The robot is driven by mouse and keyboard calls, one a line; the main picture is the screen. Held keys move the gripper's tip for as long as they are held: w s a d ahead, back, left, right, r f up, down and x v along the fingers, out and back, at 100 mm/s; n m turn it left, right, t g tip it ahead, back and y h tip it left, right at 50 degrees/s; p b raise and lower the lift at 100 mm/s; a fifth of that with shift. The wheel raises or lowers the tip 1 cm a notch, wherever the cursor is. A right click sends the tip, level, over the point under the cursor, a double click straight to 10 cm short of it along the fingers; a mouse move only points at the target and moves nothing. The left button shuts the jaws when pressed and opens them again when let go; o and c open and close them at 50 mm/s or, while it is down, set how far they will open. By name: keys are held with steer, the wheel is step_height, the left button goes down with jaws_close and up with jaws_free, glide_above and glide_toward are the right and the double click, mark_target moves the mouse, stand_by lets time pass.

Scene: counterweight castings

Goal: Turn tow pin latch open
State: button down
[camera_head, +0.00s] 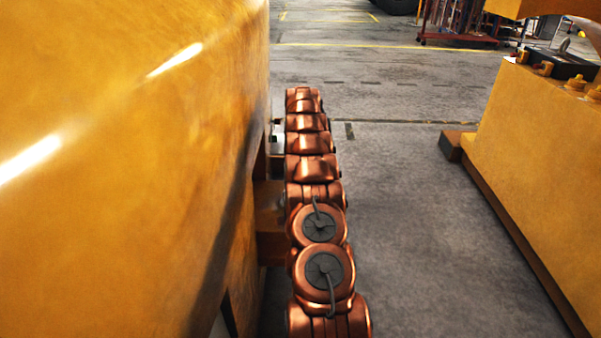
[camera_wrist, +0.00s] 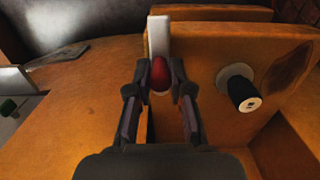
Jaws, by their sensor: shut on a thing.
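The tow pin latch shows in the wrist view as a pale grey bar (camera_wrist: 158,36) with a dark red knob (camera_wrist: 160,77) at its near end. The bar stands upright in the picture against an orange-yellow casting. My gripper (camera_wrist: 159,84) has its two dark fingers on either side of the red knob and is shut on it. The slot below the knob is partly hidden by the fingers. In the head view the latch and gripper cannot be made out.
A dark round pin with a pale end (camera_wrist: 243,95) sticks out right of my gripper. Big yellow castings stand left (camera_head: 130,150) and right (camera_head: 530,150) in the head view. A red rack (camera_head: 460,22) stands far back.

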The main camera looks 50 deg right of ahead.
steer(key=c, duration=1)
jaws_free()
steer(key=shift+r, duration=3.75)
